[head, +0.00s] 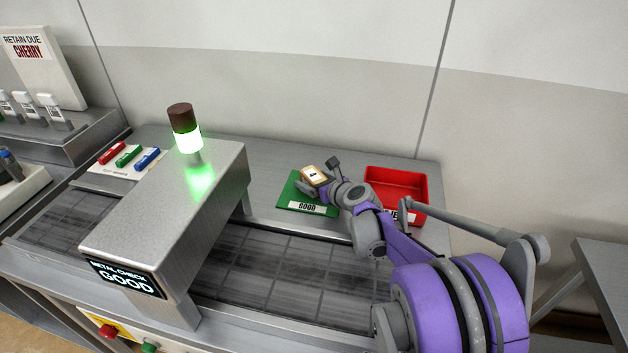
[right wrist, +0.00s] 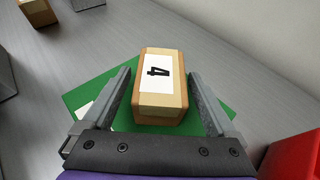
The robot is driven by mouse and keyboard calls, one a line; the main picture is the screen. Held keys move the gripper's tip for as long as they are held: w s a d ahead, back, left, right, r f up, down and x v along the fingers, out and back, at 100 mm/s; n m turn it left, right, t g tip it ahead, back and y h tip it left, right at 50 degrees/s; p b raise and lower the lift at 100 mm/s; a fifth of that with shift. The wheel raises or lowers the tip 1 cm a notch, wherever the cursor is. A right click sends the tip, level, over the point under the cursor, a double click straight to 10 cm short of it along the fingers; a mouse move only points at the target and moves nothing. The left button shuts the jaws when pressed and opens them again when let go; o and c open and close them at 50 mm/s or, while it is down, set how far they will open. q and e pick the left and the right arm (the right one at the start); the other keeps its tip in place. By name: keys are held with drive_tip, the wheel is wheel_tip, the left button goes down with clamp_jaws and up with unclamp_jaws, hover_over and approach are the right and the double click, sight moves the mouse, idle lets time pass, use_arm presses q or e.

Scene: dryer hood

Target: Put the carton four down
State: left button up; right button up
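Carton four (right wrist: 158,72), a small tan box with a white label reading 4, is on the green mat marked GOOD (right wrist: 78,98). In the head view the carton (head: 313,174) shows at the back part of the green mat (head: 293,198). My right gripper (right wrist: 160,78) is open, with one finger on each side of the carton and a narrow gap showing at both sides. In the head view the right gripper (head: 327,176) partly covers the carton and mat. My left gripper is not in view.
A red tray (head: 398,180) stands just right of the mat. The metal check arch (head: 170,210), reading GOOD, with a lit green lamp (head: 187,138), spans the conveyor (head: 290,270) at left. Another brown box (right wrist: 38,12) shows at the wrist view's top left.

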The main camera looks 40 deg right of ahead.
drive_tip(key=shift+r, duration=0.15)
drive_tip(key=shift+s+r, duration=0.15)
drive_tip(key=shift+s, duration=0.15)
drive_tip(key=p+v, duration=0.1)
drive_tip(key=v, duration=1)
drive_tip(key=shift+s+a, duration=0.1)
drive_tip(key=shift+s, duration=0.05)
idle(1.7)
